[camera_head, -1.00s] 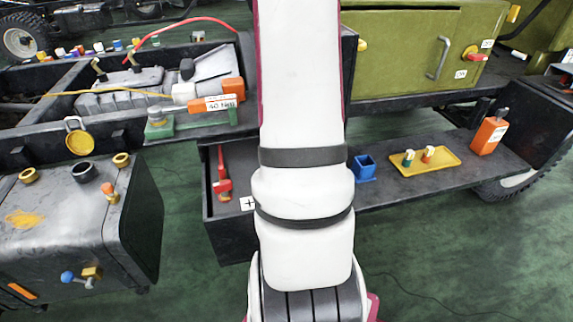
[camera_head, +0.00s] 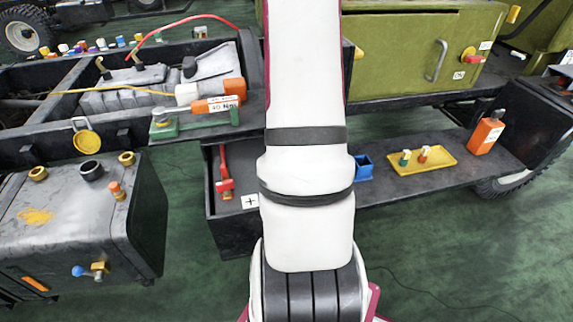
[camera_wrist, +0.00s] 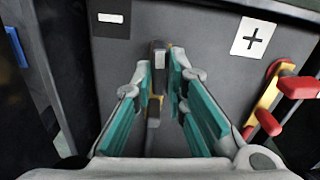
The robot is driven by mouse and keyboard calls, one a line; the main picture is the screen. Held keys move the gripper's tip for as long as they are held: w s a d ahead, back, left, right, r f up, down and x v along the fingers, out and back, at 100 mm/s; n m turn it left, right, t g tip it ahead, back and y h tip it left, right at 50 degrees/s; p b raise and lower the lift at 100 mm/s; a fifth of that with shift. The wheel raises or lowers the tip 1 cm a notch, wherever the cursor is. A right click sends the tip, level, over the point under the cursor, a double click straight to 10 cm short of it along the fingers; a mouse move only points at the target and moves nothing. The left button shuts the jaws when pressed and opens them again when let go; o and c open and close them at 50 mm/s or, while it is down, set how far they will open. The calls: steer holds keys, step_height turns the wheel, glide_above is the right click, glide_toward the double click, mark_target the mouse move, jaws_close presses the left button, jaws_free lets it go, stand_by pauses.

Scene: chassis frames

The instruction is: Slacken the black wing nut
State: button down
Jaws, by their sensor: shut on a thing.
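The black wing nut (camera_wrist: 157,53) shows in the wrist view on a dark surface, with a bit of yellow clamp beside it. Its near part reaches down between the fingers. My gripper (camera_wrist: 161,76), with teal finger pads, is shut on the wing nut, one finger on each side. The fingers partly hide the wing nut and its clamp. In the head view my arm hides both the gripper and the wing nut.
A red wing nut (camera_wrist: 300,86) on a yellow clamp stands to the right, near the plus label (camera_wrist: 252,37). A minus label (camera_wrist: 110,18) lies at the upper left. A blue cup (camera_head: 363,167) and yellow tray (camera_head: 421,160) sit on the shelf right of my arm.

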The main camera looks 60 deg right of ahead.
steer(key=shift+n+p, duration=0.7)
steer(key=shift+n, duration=0.6)
steer(key=c, duration=1.6)
jaws_free()
step_height(320, 180, up, 12)
